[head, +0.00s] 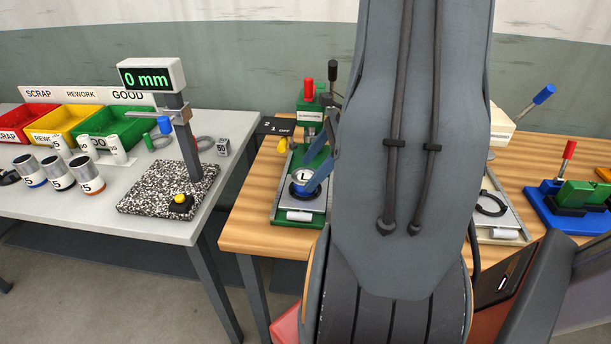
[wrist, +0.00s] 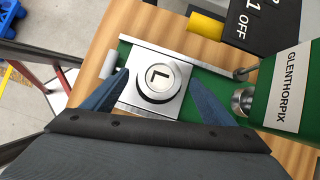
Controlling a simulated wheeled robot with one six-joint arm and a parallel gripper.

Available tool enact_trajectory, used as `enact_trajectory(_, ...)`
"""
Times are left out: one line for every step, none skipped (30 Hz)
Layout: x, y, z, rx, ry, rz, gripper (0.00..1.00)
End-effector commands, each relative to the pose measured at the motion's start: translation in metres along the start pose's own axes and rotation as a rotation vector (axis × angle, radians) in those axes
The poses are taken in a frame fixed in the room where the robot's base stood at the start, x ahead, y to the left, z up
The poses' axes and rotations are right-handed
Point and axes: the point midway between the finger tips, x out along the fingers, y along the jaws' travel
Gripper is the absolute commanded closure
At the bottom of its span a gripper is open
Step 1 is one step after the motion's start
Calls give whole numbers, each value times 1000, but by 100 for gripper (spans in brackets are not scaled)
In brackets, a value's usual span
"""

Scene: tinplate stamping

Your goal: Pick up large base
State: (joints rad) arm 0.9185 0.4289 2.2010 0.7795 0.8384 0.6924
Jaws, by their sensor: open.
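The large base (wrist: 160,78) is a round silver piece with a dark lower ring and a black "L" on its pale top. It sits on the light metal plate of the green press (head: 299,216); in the head view the base (head: 302,177) is partly covered by a blue finger. My gripper (wrist: 158,76) is open over the plate, its two blue fingers on either side of the base. I cannot tell whether either touches.
The green press body (wrist: 292,95), labelled GLENTHORPIX, stands close to the right finger. A black "OFF" panel (wrist: 245,25) and a yellow part (wrist: 206,26) lie beyond. A blue press (head: 566,205) is at right. The left table holds bins, cans and a gauge (head: 152,75).

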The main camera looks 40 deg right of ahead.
Motion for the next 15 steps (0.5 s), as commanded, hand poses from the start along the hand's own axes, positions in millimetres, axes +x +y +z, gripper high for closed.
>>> enact_trajectory(0, 0, 0, 0, 0, 0, 21)
enact_trajectory(0, 0, 0, 0, 0, 0, 26)
enact_trajectory(0, 0, 0, 0, 0, 0, 33)
enact_trajectory(0, 0, 0, 0, 0, 0, 38)
enact_trajectory(0, 0, 0, 0, 0, 0, 43)
enact_trajectory(0, 0, 0, 0, 0, 0, 50)
enact_trajectory(0, 0, 0, 0, 0, 0, 55)
enact_trajectory(0, 0, 0, 0, 0, 0, 60)
enact_trajectory(0, 0, 0, 0, 0, 0, 65)
enact_trajectory(0, 0, 0, 0, 0, 0, 65)
enact_trajectory(0, 0, 0, 0, 0, 0, 65)
enact_trajectory(0, 0, 0, 0, 0, 0, 65)
enact_trajectory(0, 0, 0, 0, 0, 0, 65)
enact_trajectory(0, 0, 0, 0, 0, 0, 65)
enact_trajectory(0, 0, 0, 0, 0, 0, 65)
